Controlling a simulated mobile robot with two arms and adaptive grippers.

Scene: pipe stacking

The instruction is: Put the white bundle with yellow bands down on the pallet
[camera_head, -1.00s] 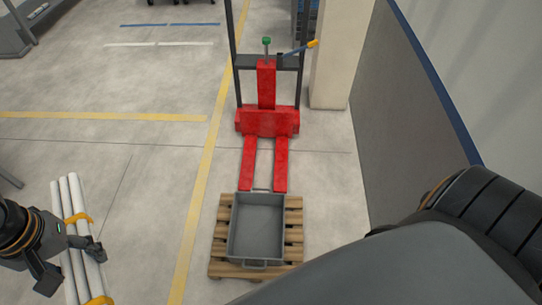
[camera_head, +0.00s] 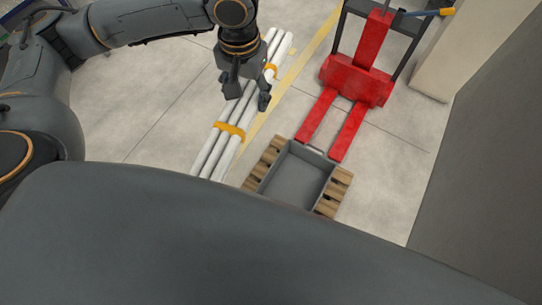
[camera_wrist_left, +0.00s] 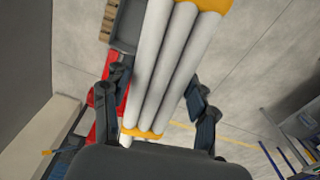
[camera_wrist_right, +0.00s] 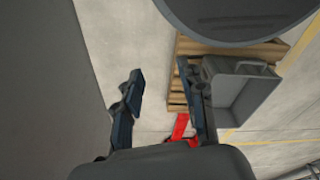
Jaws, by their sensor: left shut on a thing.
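The white bundle (camera_head: 222,152) is several long white pipes tied with yellow bands. My left gripper (camera_head: 247,92) is shut around its middle and holds it tilted in the head view, left of the pallet. In the left wrist view the bundle (camera_wrist_left: 172,50) runs between the two fingers (camera_wrist_left: 157,88). The wooden pallet (camera_head: 264,163) is on the floor with a grey bin (camera_head: 297,180) on it; my own body hides its near part. My right gripper (camera_wrist_right: 160,70) has its fingers apart and empty in the right wrist view, near the pallet (camera_wrist_right: 185,98).
A red pallet jack (camera_head: 357,80) stands behind the pallet, its forks pointing at it. A pillar (camera_head: 437,70) and a grey wall (camera_head: 480,150) are on the right. A yellow line (camera_head: 300,68) crosses the floor behind the bundle. Floor left of the bundle is clear.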

